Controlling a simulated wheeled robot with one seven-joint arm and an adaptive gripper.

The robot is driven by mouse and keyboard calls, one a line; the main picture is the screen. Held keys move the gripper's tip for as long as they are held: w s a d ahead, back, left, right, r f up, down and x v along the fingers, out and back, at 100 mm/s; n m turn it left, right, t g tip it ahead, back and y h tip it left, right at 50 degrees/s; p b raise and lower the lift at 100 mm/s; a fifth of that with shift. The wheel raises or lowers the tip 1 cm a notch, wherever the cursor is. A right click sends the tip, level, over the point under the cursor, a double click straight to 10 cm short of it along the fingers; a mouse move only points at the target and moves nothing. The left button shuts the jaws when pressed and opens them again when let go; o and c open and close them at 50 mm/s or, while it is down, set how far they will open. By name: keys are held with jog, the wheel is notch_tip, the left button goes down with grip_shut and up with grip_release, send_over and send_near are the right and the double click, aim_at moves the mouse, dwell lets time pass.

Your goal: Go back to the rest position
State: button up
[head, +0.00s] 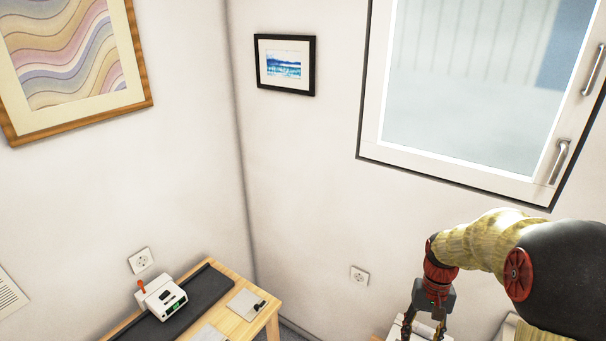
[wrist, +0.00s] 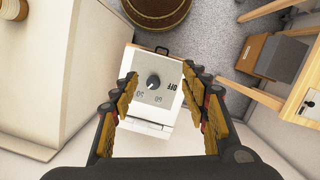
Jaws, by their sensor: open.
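My gripper (head: 423,331) hangs pointing down at the lower right of the head view, below my bent arm. In the wrist view its two padded fingers (wrist: 163,88) are spread apart with nothing held between them. A white box with a dark dial and an "OFF" mark (wrist: 153,98) shows between and beyond the fingers. I cannot tell how far below the fingertips it is. In the head view the fingertips are partly cut off by the bottom edge.
A wooden table (head: 262,318) with a dark mat (head: 212,292) bears a white device with a green display (head: 161,297). A window (head: 465,90) is above my arm. In the wrist view, a round brown basket-like object (wrist: 157,8) and wooden furniture (wrist: 302,92) stand around grey carpet (wrist: 215,40).

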jog(key=s+a+r+n+t+b, duration=0.1)
jog(key=s+a+r+t, duration=0.3)
jog(key=s+r, duration=0.4)
jog(key=s+a+r+n+t+b, duration=0.2)
jog(key=s+a+r+t, duration=0.2)
jog(key=s+a+r, duration=0.3)
jog(key=shift+s+r+h+b, duration=0.35)
jog(key=shift+s+r, duration=0.6)
jog(key=shift+r, duration=0.2)
jog(key=shift+a, duration=0.1)
